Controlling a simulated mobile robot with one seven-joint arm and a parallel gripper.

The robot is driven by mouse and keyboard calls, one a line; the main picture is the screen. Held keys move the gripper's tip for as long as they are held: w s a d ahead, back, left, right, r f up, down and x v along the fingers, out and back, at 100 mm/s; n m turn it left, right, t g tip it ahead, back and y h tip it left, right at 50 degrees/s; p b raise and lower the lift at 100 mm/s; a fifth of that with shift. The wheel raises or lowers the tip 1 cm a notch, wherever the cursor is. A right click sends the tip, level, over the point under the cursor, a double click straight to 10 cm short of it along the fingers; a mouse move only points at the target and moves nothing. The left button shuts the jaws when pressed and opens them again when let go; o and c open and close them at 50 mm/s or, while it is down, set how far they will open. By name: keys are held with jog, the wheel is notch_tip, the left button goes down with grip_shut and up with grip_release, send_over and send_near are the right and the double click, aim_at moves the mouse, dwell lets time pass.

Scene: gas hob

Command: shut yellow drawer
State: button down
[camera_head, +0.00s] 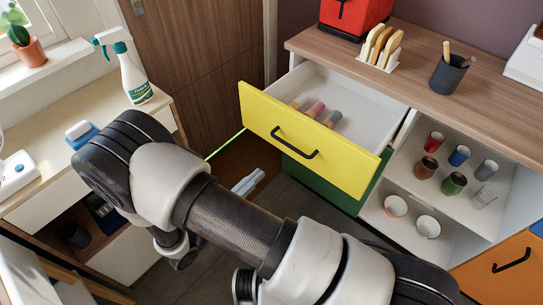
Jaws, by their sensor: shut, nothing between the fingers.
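The yellow drawer (341,161) is pulled well out from the wooden-topped cabinet, and its black bar handle (295,143) is on the front. Its white inside shows, with several small coloured rolls or jars (316,110) in it. My gripper (260,174) is partly hidden behind my forearm; its pale fingers show just below and left of the yellow front. The fingers are shut and empty. They look apart from the drawer, though the depth is hard to judge.
A green drawer front (325,182) is below the yellow one. A toast rack (379,50) and utensil pot (447,74) stand on top. A counter with a spray bottle (128,75) is left.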

aim_at(294, 142)
jog(key=b+x, duration=0.2)
jog(key=x, duration=1.2)
jog(key=shift+s, duration=0.1)
